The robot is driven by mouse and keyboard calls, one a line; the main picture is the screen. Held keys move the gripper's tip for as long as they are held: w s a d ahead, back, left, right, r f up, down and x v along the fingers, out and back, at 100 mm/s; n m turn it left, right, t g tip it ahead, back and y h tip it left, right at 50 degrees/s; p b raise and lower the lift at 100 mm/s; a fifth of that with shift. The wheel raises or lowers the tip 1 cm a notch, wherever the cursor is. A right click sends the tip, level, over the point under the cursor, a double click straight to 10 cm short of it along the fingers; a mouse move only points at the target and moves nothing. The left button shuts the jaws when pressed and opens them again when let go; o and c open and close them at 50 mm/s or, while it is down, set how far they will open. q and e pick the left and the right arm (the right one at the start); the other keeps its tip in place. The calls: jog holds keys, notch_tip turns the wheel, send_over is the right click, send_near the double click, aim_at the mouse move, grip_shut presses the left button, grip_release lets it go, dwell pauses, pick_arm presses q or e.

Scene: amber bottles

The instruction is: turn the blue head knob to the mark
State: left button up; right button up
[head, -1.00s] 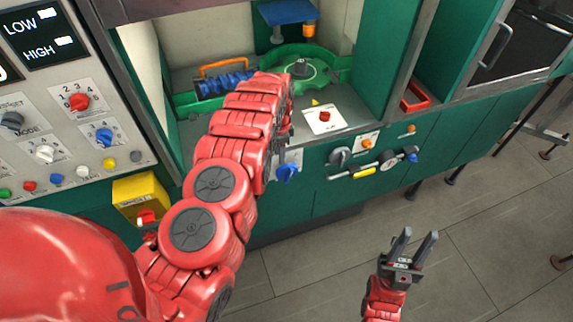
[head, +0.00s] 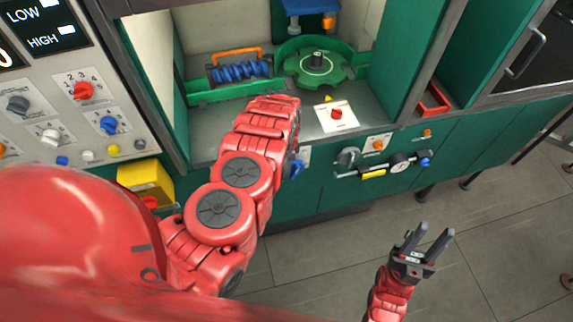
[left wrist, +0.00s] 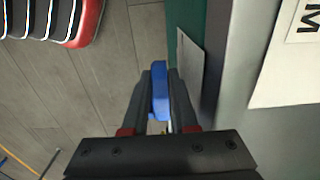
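The blue head knob (head: 297,168) is on the green front panel of the machine, beside a small white plate. In the head view it is partly hidden by my left arm. In the left wrist view the blue knob (left wrist: 160,92) stands between the two dark fingers of my left gripper (left wrist: 161,95), which lie against its sides with no clear gap. The left fingers are hidden in the head view. The mark cannot be made out. My right gripper (head: 424,240) is open and empty, above the floor at lower right.
A control panel with several knobs (head: 83,91) stands at left, and a yellow box (head: 147,180) below it. A red knob on a white plate (head: 336,114) sits on the ledge. Floor at right is open.

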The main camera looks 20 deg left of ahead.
pick_arm(q)
grip_shut()
jog(key=shift+f, duration=0.15)
jog(key=shift+w+d+f+b, duration=0.1)
jog(key=shift+d+b, duration=0.05)
jog(key=shift+b, duration=0.35)
jog(key=y+b, duration=0.1)
jog(key=b, duration=0.1)
jog(key=g+y+b, duration=0.1)
jog(key=b, duration=0.2)
jog(key=g+y+b, duration=0.1)
jog(key=b, duration=0.1)
jog(key=shift+w+d+b, duration=0.3)
jog(key=shift+d+b, duration=0.05)
jog(key=shift+r+y+b, duration=0.3)
jog(key=shift+r+b, duration=0.1)
jog(key=shift+r, duration=0.15)
jog(key=shift+o, duration=2.1)
grip_release()
